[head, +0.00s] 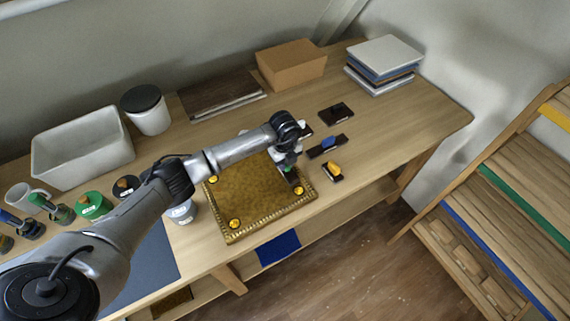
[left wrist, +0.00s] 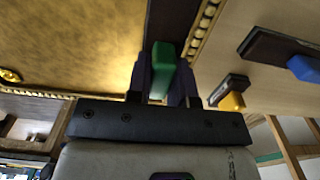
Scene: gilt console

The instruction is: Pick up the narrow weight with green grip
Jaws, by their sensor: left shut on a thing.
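The narrow weight has a green grip (left wrist: 163,68) and a dark body (left wrist: 172,22). In the left wrist view my left gripper (left wrist: 162,85) is shut on the green grip, one dark finger on each side. I cannot tell whether the weight touches the tray. The gripper hides part of it. My right gripper is not in view.
Right of the tray lie a dark weight with a blue grip (head: 327,144), a small one with a yellow grip (head: 334,168) and another dark block (head: 336,113). Behind stand a cardboard box (head: 291,65) and stacked books (head: 384,62). Table right of the weights is clear.

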